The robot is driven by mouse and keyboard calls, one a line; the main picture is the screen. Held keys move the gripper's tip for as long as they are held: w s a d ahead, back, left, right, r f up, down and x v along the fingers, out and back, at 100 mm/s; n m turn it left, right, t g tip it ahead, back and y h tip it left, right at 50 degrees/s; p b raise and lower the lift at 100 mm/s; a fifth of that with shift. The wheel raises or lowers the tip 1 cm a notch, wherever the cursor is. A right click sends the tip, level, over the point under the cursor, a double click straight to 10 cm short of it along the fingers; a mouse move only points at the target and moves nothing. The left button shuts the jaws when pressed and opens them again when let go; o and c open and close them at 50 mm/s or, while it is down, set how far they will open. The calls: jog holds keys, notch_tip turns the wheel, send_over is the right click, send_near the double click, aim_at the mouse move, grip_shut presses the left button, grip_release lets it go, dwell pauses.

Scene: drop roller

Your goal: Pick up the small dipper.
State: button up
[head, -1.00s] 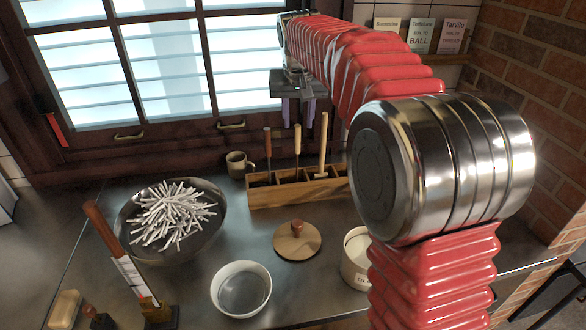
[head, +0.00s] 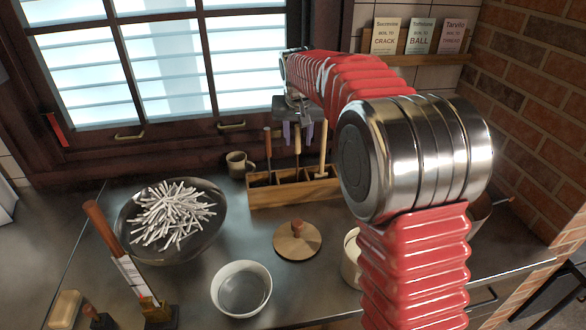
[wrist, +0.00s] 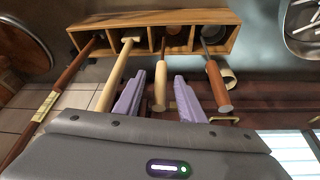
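A wooden rack (head: 300,195) with several compartments stands on the counter and holds upright long-handled tools. The middle one has a pale wooden handle (wrist: 160,90). The lower ends are mostly hidden in the rack, so I cannot tell for sure which is the small dipper. My gripper (wrist: 160,76) is open, its purple fingers on either side of the middle pale handle, with gaps visible. In the head view my gripper (head: 298,133) is above the rack.
A metal bowl of white sticks (head: 172,240), a white bowl (head: 241,310), a round wooden lid (head: 297,250) and a mug (head: 237,165) stand nearby. A window (head: 170,70) is behind. A long brown handle (wrist: 60,95) rises at the rack's other end.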

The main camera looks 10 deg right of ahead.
aim_at(298, 147)
jog(key=shift+x, duration=2.55)
jog(key=shift+c, duration=0.5)
grip_shut()
